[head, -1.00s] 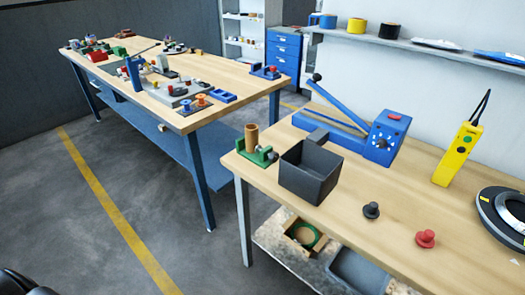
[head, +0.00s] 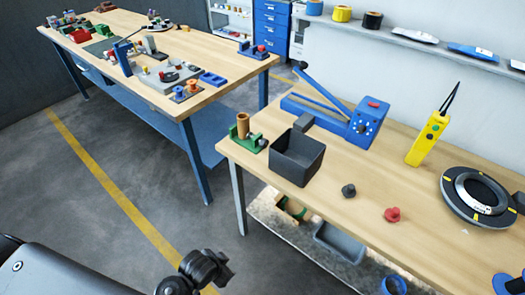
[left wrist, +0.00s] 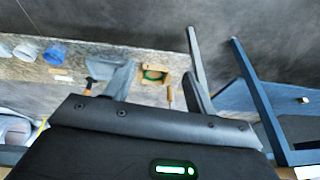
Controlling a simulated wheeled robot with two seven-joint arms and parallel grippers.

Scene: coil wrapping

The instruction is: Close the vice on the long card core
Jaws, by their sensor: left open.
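The small green vice (head: 237,134) stands at the near bench's left corner in the head view. The long card core (head: 243,124), a brown tube, stands upright at it. A dark knob is on the vice's right side. I cannot tell from here whether the jaws touch the core. My left arm shows as dark parts at the bottom left of the head view, well below and apart from the vice. In the left wrist view my left gripper (left wrist: 157,82) is open and empty, above the floor and lower shelf. The vice is not visible there. My right gripper is out of view.
A dark open bin (head: 297,158) stands just right of the vice. Behind it is a blue lever tool (head: 355,124). A black knob (head: 348,191), red knob (head: 392,215), yellow device (head: 427,140) and black ring (head: 480,196) lie further right. A cluttered second bench (head: 205,50) stands behind.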

